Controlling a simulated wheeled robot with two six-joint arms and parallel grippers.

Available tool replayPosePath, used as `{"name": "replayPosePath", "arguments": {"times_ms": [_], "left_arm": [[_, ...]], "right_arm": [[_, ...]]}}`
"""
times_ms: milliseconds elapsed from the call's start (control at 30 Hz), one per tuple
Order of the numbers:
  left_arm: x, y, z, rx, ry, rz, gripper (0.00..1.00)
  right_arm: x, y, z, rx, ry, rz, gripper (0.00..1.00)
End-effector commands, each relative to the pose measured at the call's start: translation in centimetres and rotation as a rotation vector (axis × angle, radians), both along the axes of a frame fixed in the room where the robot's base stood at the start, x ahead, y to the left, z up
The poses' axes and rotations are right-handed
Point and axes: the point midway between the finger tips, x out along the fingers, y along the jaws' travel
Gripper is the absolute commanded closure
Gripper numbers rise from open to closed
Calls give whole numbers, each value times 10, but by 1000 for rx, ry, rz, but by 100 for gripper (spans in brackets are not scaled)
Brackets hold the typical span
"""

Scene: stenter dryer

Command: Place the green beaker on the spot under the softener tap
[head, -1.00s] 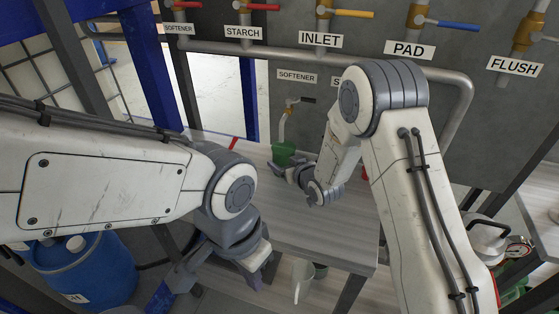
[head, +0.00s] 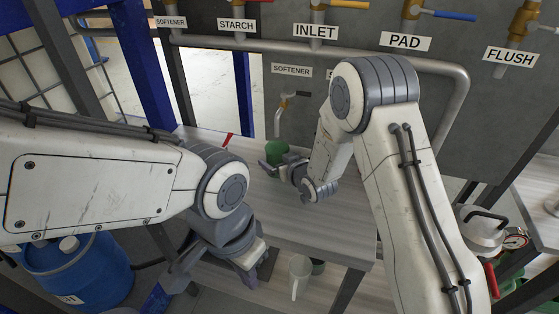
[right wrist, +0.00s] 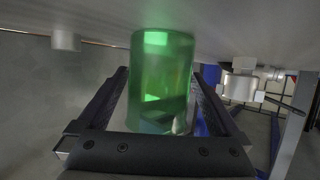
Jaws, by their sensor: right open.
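The green beaker (head: 277,148) stands on the grey bench, below the spout of the softener tap (head: 284,102). My right gripper (head: 279,166) is at the beaker, and its arm hides part of the area. In the right wrist view the green beaker (right wrist: 161,80) is between the fingers of my open right gripper (right wrist: 165,95), with some room beside it. The spot under the beaker is hidden. My left gripper (head: 256,272) hangs in front of the bench's near edge, pointing down, with its fingers apart and nothing between them.
A red strip (head: 228,140) lies at the bench's back left. A white jug (head: 299,272) stands on the lower shelf. A blue drum (head: 85,270) is at lower left. Labelled valves and a pipe (head: 455,90) line the wall. The bench front (head: 300,235) is clear.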

Motion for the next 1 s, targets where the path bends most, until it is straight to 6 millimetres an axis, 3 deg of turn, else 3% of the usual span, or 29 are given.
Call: {"name": "replayPosePath", "arguments": {"times_ms": [167,267,633,1000], "left_arm": [[0,0,17,0,0,0,100],[0,0,6,-1,-1,0,100],[0,0,-12,0,0,0,100],[0,0,-14,0,0,0,100]], "right_arm": [[0,0,16,0,0,0,0],[-14,-8,17,-1,0,-2,0],[-81,-42,48,0,-1,-2,0],[-100,-49,58,-6,6,1,0]]}}
